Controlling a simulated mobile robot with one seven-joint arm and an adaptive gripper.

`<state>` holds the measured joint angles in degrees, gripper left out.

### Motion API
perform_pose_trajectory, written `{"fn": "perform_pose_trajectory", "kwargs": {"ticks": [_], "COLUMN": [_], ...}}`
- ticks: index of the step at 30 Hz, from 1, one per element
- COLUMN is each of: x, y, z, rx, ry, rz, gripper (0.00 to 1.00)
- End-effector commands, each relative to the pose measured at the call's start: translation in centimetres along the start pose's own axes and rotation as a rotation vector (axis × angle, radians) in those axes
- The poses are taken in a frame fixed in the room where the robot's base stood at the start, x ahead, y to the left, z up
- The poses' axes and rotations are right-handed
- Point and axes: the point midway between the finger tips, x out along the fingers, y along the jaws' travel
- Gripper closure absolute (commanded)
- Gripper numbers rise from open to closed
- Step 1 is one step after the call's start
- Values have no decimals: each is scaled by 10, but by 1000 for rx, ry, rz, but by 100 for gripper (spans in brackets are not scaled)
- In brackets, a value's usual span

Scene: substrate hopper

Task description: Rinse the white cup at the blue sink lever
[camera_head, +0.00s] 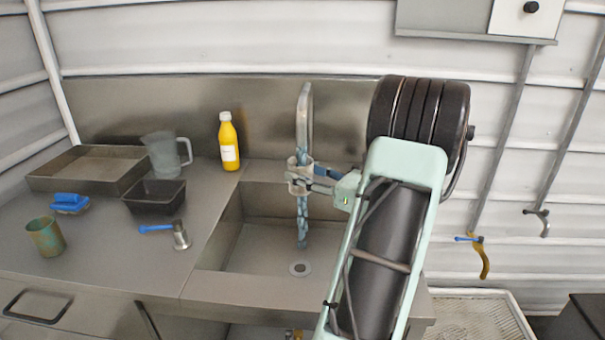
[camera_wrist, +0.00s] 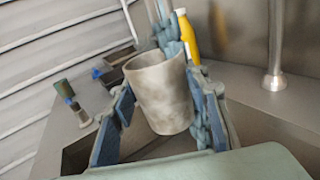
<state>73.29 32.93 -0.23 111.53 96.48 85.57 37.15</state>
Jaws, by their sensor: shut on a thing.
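The white cup (camera_head: 293,186) is in my gripper (camera_head: 312,181), above the sink basin (camera_head: 262,236) and under the spout (camera_head: 305,97). In the wrist view the greyish-white cup (camera_wrist: 158,94) sits between the two blue finger pads of my gripper (camera_wrist: 160,118), which is shut on it. The cup looks roughly upright. Blue water (camera_head: 302,222) runs from the spout at the cup and falls below it toward the drain. In the wrist view water (camera_wrist: 176,34) shows at the cup's far rim and right side. The blue lever (camera_head: 155,229) stands on the counter left of the basin.
A yellow bottle (camera_head: 228,142), clear jug (camera_head: 163,155), black tub (camera_head: 155,196), metal tray (camera_head: 88,166), blue brush (camera_head: 69,203) and greenish cup (camera_head: 46,237) stand on the left counter. The basin is otherwise clear.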

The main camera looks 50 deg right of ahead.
Motion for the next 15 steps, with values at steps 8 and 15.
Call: {"fn": "perform_pose_trajectory", "kwargs": {"ticks": [8, 15], "x": [0, -8], "y": [0, -1], "z": [0, 0], "rx": [0, 0], "ry": [0, 0], "rz": [0, -2], "gripper": [82, 82]}}
